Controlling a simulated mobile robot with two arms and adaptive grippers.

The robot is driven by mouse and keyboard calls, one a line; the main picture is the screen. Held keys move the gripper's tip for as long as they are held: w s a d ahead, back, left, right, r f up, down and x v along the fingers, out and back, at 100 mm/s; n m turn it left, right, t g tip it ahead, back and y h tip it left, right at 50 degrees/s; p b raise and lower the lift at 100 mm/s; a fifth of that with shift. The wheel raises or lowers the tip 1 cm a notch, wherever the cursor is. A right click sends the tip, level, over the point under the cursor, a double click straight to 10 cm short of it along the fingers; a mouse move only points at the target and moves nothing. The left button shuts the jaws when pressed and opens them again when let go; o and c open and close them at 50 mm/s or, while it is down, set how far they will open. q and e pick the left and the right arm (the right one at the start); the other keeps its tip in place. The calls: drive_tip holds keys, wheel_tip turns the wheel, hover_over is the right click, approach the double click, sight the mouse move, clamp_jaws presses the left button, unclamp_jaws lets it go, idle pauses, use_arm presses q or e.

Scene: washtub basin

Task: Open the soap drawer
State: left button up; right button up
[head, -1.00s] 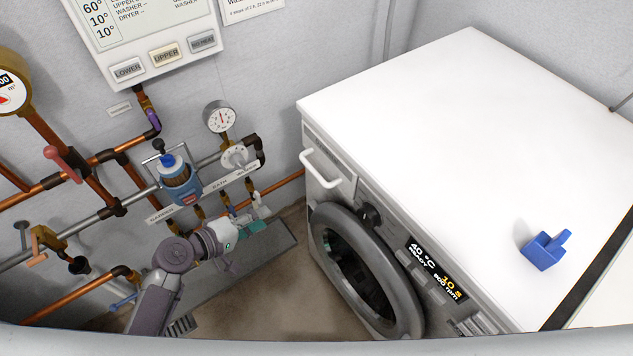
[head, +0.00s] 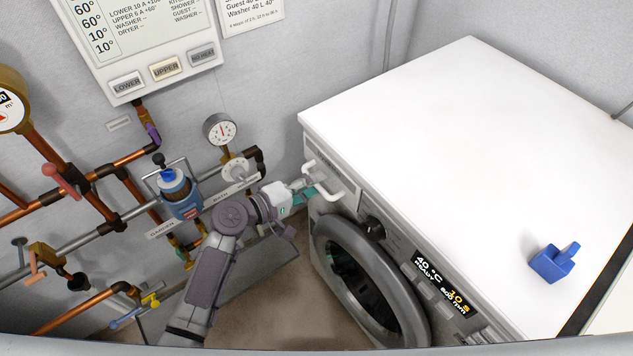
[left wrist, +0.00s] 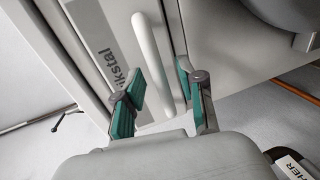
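The soap drawer (head: 345,193) is in the upper left of the washing machine's front, with a white bar handle (head: 323,182). It looks shut. In the left wrist view the handle (left wrist: 155,62) runs up and down beside a grey label. My left gripper (head: 306,190) is at the handle in the head view. In the wrist view its two teal-padded fingers (left wrist: 158,88) are apart, with the handle's lower end between them. A clear gap shows between each pad and the handle. My right gripper is in neither view.
The washing machine (head: 450,120) has a round door (head: 370,275) below the drawer and a blue scoop (head: 553,262) on its top. Pipes, a blue filter (head: 181,193) and a gauge (head: 220,129) are on the wall at left, close to my left arm.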

use_arm(q)
drive_tip(key=shift+w+d+f, duration=0.15)
drive_tip(key=shift+w+d, duration=0.15)
drive_tip(key=shift+d, duration=0.1)
clamp_jaws()
